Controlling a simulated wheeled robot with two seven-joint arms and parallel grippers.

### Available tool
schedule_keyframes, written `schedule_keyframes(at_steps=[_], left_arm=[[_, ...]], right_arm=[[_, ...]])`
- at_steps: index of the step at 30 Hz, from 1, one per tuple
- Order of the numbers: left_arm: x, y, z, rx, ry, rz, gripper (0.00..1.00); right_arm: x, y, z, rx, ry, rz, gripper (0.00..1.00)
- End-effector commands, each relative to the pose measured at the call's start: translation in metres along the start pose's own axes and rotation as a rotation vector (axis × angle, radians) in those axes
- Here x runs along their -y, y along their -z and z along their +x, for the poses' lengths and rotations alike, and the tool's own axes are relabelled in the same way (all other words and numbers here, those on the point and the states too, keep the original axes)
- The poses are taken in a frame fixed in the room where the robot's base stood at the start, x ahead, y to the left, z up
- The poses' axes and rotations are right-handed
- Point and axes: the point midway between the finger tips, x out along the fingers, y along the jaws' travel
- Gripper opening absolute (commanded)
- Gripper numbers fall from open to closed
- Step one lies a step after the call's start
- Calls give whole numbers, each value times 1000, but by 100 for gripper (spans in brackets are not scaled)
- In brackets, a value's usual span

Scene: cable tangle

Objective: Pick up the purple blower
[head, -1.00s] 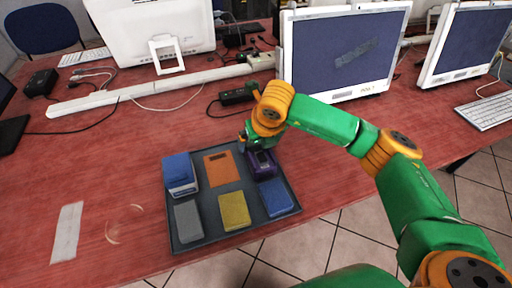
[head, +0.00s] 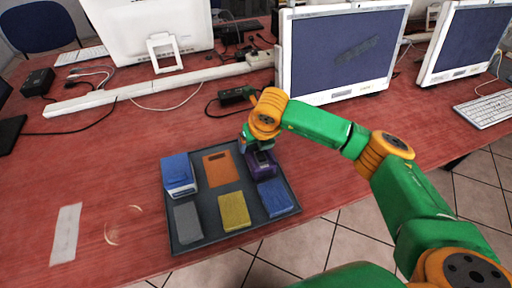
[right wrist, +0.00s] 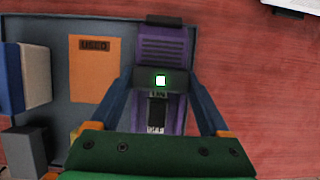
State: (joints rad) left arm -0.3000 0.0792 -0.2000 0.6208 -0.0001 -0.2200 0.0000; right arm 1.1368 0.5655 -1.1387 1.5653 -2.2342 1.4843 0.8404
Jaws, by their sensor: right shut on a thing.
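The purple blower (head: 263,168) is at the back right of the dark grey tray (head: 285,178). My right gripper (head: 254,150) comes down on it from above, and the arm hides part of it. In the right wrist view the purple blower (right wrist: 163,42) is a ribbed purple body with a dark band and a small lit green-white square. The fingers of my right gripper (right wrist: 162,88) are on either side of it, shut on it. I cannot tell whether it is clear of the tray. My left gripper is not in view.
The tray also holds a blue-and-white box (head: 179,174), an orange card (head: 220,169), and grey (head: 187,222), yellow (head: 234,210) and blue (head: 274,198) blocks. A monitor (head: 343,52) and a black adapter (head: 235,96) stand behind.

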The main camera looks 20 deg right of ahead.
Motion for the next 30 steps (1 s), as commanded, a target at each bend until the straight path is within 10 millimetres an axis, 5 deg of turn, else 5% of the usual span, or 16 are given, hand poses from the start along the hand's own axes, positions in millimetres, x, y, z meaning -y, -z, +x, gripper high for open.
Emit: schedule_keyframes(at_steps=[6,12,19,30], left_arm=[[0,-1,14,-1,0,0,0],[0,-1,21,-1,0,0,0],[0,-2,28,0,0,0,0],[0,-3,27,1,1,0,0]], right_arm=[[-1,-12,-28,9,-2,-1,2],[-4,10,-97,12,-3,-4,1],[-7,58,-153,12,2,-4,2],[-10,80,-172,1,0,1,2]])
